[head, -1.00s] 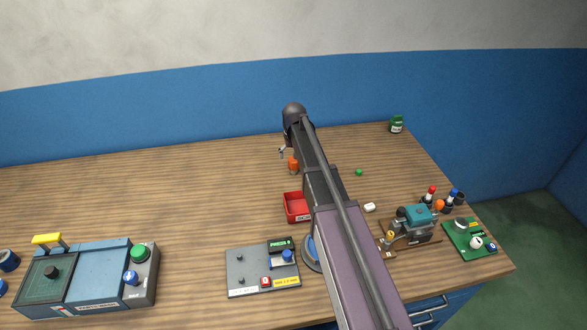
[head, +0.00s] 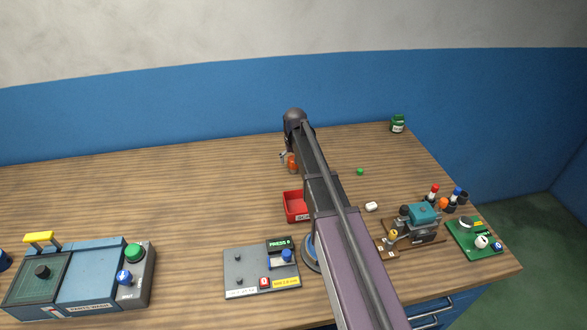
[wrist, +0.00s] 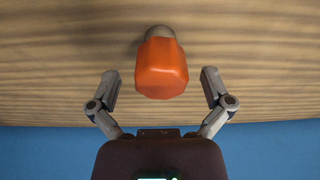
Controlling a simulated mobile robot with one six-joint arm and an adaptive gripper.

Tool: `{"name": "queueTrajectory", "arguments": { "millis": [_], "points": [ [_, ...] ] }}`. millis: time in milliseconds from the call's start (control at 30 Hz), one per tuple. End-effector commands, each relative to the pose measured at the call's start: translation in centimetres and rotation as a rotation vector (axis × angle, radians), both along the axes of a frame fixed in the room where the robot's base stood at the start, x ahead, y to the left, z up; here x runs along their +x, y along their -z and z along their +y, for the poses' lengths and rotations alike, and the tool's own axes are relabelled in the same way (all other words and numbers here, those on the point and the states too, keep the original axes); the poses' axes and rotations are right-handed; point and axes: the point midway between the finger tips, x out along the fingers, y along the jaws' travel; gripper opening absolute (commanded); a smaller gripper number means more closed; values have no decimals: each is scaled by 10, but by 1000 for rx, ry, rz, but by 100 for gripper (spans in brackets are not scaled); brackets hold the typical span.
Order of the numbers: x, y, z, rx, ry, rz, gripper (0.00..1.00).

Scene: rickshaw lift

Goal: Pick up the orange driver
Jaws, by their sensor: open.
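The orange driver (wrist: 160,72) has a thick faceted orange handle and a grey end, seen from close up in the wrist view. In the head view it is a small orange shape (head: 292,162) on the wooden bench, partly hidden by my arm. My gripper (wrist: 160,90) is open, with one finger on each side of the handle and a clear gap on both sides. In the head view my gripper (head: 284,157) is mostly hidden, close beside the driver.
A red bin (head: 296,207) sits nearer on the bench. A grey button panel (head: 262,270), a blue machine (head: 95,275), a teal motor unit (head: 420,213) and a green board (head: 474,240) line the front. A green jar (head: 397,124) stands at the back right. The back left is clear.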

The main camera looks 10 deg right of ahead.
Motion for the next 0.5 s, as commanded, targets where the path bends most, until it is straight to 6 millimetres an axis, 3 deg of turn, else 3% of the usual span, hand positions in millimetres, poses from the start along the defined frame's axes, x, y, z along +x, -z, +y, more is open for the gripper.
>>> {"name": "queueTrajectory", "arguments": {
  "millis": [200,500],
  "points": [
    [2,17,1,0,-1,0,100],
    [2,19,1,0,-1,0,100]
  ]
}}
